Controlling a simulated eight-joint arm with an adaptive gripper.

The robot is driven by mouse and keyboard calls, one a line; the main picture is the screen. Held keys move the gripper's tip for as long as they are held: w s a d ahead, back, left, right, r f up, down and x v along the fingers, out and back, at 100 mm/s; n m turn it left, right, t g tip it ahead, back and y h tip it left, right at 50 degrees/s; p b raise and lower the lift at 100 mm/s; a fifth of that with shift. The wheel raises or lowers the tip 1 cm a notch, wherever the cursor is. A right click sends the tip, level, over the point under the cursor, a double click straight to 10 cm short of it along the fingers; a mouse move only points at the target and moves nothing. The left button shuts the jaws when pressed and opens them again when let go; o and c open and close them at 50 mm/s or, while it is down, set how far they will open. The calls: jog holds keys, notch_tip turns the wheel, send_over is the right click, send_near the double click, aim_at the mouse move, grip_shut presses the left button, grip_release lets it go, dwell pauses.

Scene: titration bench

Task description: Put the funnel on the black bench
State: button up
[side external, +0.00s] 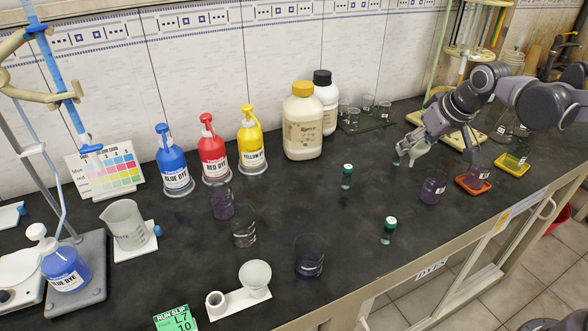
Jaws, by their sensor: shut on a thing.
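A pale, translucent grey-green funnel (419,150) is at the right of the side external view. My gripper (405,148) is shut on it, at the right part of the black bench (345,225). The funnel's wide mouth faces up and to the right. Its lower end is small in this view, and I cannot tell whether it touches the bench. The fingertips are partly hidden against the funnel.
Small beakers on a glass tray (368,122) are behind. A white cup-shaped piece (255,277) sits front left. The bench's middle has bare room.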

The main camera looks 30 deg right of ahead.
jog(key=w+d+m+h, duration=0.25)
jog(key=d+m, duration=0.25)
jog(key=d, duration=1.4)
jog(key=shift+g, duration=0.4)
jog(key=shift+w+f, duration=0.15)
jog(key=shift+f, duration=6.45)
jog(key=shift+f, duration=0.2)
jog(key=o, duration=0.8)
jog(key=shift+c, duration=0.2)
